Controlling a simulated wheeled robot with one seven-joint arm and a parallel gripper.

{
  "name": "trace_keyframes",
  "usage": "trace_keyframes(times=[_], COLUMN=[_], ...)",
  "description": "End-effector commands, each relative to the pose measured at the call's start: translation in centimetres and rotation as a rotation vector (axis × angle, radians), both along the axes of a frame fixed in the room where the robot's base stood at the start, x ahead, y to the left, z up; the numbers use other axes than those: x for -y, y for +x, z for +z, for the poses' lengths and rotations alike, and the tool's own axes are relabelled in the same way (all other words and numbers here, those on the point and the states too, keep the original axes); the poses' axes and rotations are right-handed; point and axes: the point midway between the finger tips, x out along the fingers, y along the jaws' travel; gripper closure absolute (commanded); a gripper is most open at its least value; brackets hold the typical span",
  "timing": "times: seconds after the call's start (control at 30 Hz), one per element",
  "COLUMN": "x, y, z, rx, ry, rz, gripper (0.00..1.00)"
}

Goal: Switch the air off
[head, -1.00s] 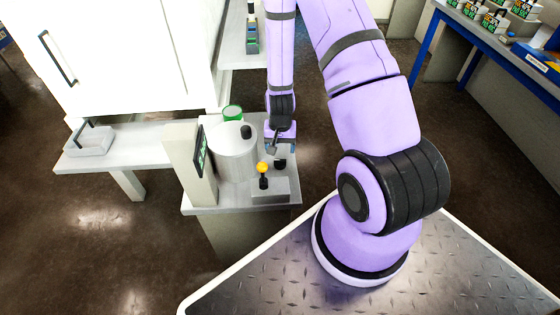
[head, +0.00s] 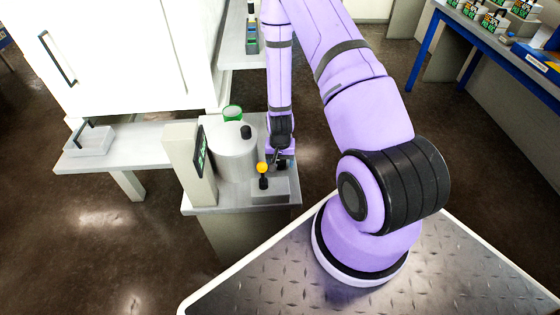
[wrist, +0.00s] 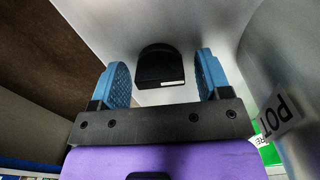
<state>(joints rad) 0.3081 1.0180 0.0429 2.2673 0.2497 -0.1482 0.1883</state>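My gripper (head: 280,160) reaches down over the bench beside the metal pot, mostly hidden by my arm in the head view. In the wrist view my gripper (wrist: 160,80) is open, its two blue pads apart. A black rounded knob or handle (wrist: 160,65) with a small white strip shows between and beyond the pads. It appears untouched, with space on both sides. In the head view a dark part (head: 291,165) shows beside my gripper. A lever with a yellow ball (head: 262,169) stands upright just left of it. I cannot tell which is the air control.
The metal pot (head: 232,150) stands left of my gripper; its "POT" label (wrist: 284,113) shows in the wrist view.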

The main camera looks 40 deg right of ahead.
Motion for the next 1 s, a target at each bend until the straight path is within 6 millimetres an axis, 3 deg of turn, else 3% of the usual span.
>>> trace_keyframes(times=[0.03,0.2,0.77,0.8,0.9,1.0], x=[0.00,-0.01,-0.03,-0.03,-0.03,-0.03], y=[0.00,-0.01,-0.02,-0.02,-0.02,-0.02], z=[0.01,0.01,0.02,0.02,0.02,0.02], rx=[0.000,0.000,-0.001,-0.001,-0.001,-0.001], ry=[0.000,0.000,0.001,0.001,0.001,0.001], rz=[0.000,0.000,0.144,0.144,0.143,0.143], gripper=[0.41,0.77,0.77,0.51,0.28,0.28])
